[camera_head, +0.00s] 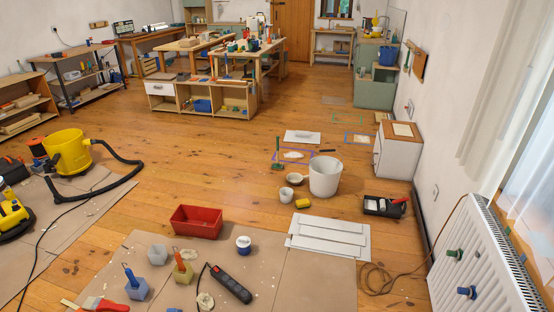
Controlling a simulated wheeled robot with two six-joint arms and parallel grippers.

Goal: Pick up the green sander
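No thing here is clearly a green sander. A small green upright tool (278,152) with a flat foot stands on the wooden floor, left of the white bucket; it is too small for me to tell what it is. Small green items are also on the far workbench, too small to name. Neither of my grippers is in view.
A white bucket (325,177), white boards (328,238) and a yellow vacuum (66,152) stand beyond. A radiator (485,260) is at right. The middle floor is mostly clear.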

